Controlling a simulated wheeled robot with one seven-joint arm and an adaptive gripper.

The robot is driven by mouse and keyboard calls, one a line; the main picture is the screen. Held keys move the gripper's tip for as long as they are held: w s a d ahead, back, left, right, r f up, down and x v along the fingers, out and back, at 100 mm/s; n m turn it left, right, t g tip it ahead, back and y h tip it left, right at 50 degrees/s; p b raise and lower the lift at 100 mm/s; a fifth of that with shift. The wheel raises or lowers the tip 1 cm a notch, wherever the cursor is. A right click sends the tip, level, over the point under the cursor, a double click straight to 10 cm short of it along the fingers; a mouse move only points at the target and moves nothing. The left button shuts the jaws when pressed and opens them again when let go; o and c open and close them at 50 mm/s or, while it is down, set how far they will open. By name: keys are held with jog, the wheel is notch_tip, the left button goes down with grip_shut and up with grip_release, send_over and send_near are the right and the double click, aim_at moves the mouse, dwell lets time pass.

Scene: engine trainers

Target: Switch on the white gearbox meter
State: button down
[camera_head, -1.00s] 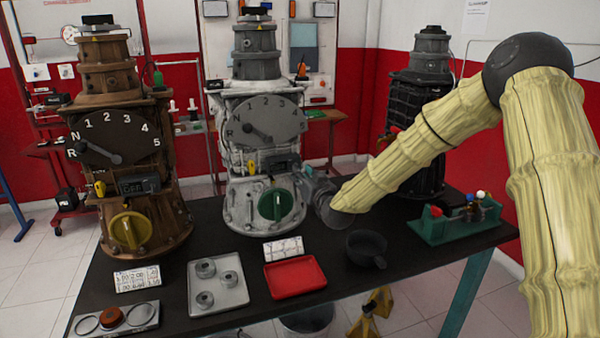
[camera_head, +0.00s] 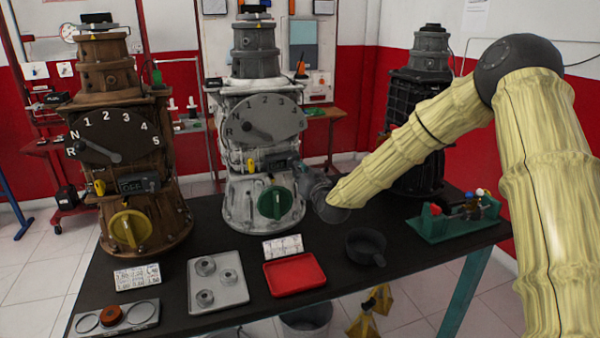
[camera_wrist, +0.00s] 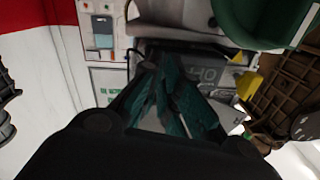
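The white gearbox (camera_head: 238,188) stands upright on the dark table, with a grey dial face and a green knob (camera_head: 275,202). Its meter (camera_head: 279,161) is a small dark box above the knob, partly covered by my gripper (camera_head: 300,168). In the wrist view the meter's grey face (camera_wrist: 212,78) lies just beyond my teal fingertips (camera_wrist: 172,68), which hide part of it. Its lettering is hard to read. My fingers look closed together with nothing between them. I cannot tell whether they touch the meter.
A brown gearbox (camera_head: 118,195) with its own meter (camera_head: 139,183) stands left, a black gearbox (camera_head: 418,150) right. In front are a grey tray (camera_head: 232,292) with rings, a red tray (camera_head: 295,273), a black pan (camera_head: 366,246) and a green stand (camera_head: 450,230).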

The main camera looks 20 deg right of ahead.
jog(key=shift+r, duration=0.1)
jog(key=r+g+p, duration=0.1)
jog(key=g+p, duration=0.1)
jog(key=p, duration=0.2)
jog(key=r+g+p, duration=0.1)
jog(key=g+p, duration=0.2)
jog(key=p, duration=0.1)
jog(key=r+g+p, duration=0.1)
jog(key=g+p, duration=0.1)
jog(key=p, duration=0.2)
jog(key=shift+w+g+h, duration=0.2)
jog(key=shift+g+h, duration=0.1)
jog(key=shift+g, duration=0.1)
jog(key=shift+f, duration=0.1)
jog(key=c, duration=1.6)
grip_release()
